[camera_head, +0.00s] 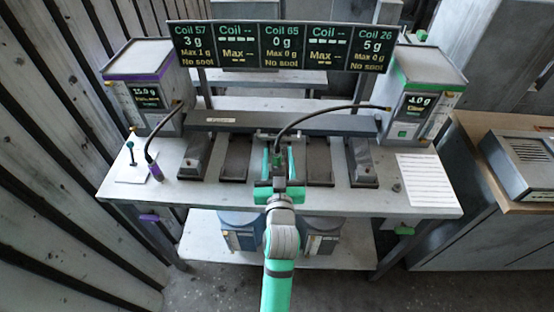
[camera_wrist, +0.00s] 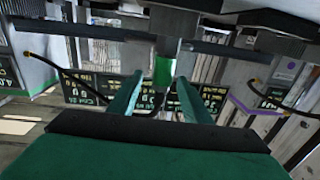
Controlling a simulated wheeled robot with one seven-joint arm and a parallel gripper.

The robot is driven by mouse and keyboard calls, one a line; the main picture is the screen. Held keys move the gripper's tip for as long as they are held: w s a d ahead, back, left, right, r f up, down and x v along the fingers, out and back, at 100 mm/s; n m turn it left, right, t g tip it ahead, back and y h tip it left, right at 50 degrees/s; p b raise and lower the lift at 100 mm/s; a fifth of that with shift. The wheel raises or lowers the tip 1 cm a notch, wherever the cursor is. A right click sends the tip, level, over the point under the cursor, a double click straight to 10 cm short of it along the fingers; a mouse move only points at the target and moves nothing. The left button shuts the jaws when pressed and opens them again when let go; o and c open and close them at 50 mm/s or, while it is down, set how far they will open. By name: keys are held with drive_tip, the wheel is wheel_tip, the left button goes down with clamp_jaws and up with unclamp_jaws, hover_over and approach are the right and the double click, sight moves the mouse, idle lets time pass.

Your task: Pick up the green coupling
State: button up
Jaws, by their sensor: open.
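The green coupling (camera_head: 277,152) is on the end of the black hose that arcs over from the right-hand unit with the green stripe. In the head view it shows small between the fingers of my gripper (camera_head: 278,160). In the wrist view, which is turned over, a green block (camera_wrist: 162,70), seemingly the coupling, shows beyond and between the two fingertips of my open gripper (camera_wrist: 156,88). The fingers stand apart with a gap on both sides of it. I cannot tell how far along the fingers it lies. My gripper partly hides its lower end.
A purple coupling (camera_head: 156,171) hangs on the left hose beside a white plate (camera_head: 131,170) with a small green-topped post. Dark blocks (camera_head: 320,161) stand along the bench on both sides of my gripper. A display panel (camera_head: 272,46) spans the back. A paper sheet (camera_head: 427,180) lies right.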

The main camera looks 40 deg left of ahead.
drive_tip(key=shift+f+x, duration=0.2)
drive_tip(key=shift+x, duration=1.15)
drive_tip(key=shift+f+x, duration=0.25)
drive_tip(key=shift+x, duration=1.15)
drive_tip(key=shift+s+a, duration=0.1)
drive_tip(key=shift+s, duration=0.05)
clamp_jaws()
